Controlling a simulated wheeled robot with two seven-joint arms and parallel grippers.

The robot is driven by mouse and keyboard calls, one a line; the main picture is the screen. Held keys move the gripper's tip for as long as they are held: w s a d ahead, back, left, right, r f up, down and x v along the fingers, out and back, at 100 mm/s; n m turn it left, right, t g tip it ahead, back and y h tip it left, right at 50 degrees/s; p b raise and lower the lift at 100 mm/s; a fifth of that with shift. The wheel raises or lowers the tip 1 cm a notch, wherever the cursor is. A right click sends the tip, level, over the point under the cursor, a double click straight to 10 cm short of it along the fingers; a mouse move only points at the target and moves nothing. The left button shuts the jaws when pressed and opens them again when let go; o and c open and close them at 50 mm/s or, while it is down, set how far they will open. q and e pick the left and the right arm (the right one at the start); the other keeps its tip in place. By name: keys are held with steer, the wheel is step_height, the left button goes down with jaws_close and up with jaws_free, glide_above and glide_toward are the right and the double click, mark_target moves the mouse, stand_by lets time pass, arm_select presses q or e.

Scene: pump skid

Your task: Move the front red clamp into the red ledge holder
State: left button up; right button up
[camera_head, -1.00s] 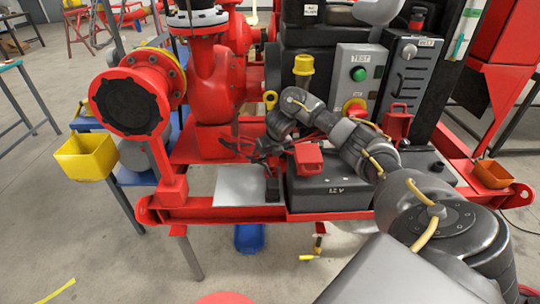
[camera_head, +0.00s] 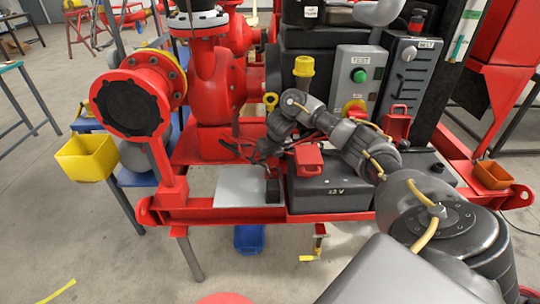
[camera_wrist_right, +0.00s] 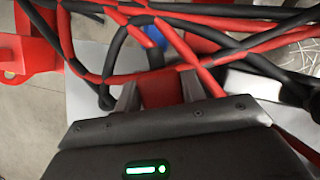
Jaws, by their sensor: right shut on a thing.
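My right gripper (camera_head: 264,148) hangs above the grey plate at the left of the battery, among red and black cables. In the right wrist view its fingers are shut on a red clamp (camera_wrist_right: 160,88). The clamp is mostly hidden by the gripper body and cables. In the head view I cannot separate it from the cables. A red holder-like box (camera_head: 397,122) stands at the right behind my arm. A smaller orange-red box (camera_head: 492,175) sits on the skid's right ledge. I cannot tell which is the ledge holder. My left gripper is out of view.
The black battery (camera_head: 325,192) carries a red block (camera_head: 308,158) close to my right wrist. A dark block (camera_head: 272,190) stands beside the grey plate (camera_head: 238,186). A yellow bin (camera_head: 86,157) is at the left. Cables (camera_wrist_right: 230,45) cross just beyond the fingertips.

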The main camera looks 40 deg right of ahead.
steer(key=shift+f, duration=0.1)
steer(key=shift+f+b, duration=0.35)
steer(key=shift+f+b, duration=0.85)
steer(key=shift+f, duration=0.4)
stand_by(0.3)
steer(key=o, duration=1.2)
steer(key=shift+o, duration=0.2)
